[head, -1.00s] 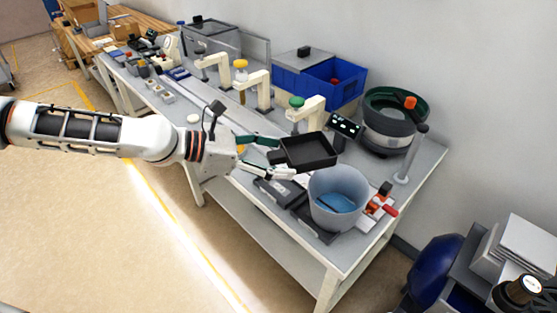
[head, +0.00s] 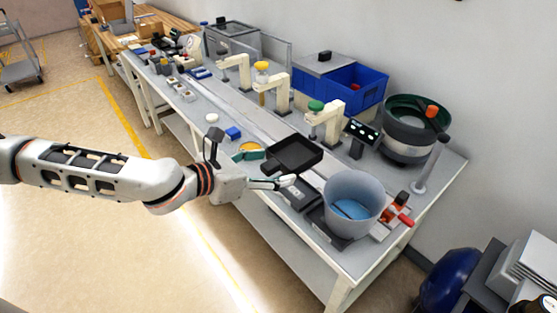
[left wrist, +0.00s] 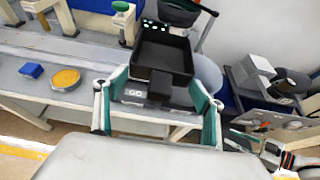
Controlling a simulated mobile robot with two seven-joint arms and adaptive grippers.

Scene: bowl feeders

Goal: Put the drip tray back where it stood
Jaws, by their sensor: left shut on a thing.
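The drip tray, a shallow black square tray (head: 304,154), is held level above the front part of the bench, left of the grey-blue bin (head: 352,203). In the left wrist view the tray (left wrist: 176,52) is upright and empty, its short handle block toward me. My left gripper (head: 275,167) is shut on it, with green fingers either side (left wrist: 160,88). What looks like part of my right gripper (left wrist: 262,146) shows at the lower right of the left wrist view, its fingers too small to read.
Dark flat plates (head: 297,194) lie on the bench beneath the tray. A bowl feeder (head: 411,132), a small display (head: 363,131) and a green-capped feeder arm (head: 328,115) stand behind. A red clamp (head: 398,214) sits right of the bin. A yellow dish (left wrist: 65,79) and blue block (left wrist: 31,70) lie left.

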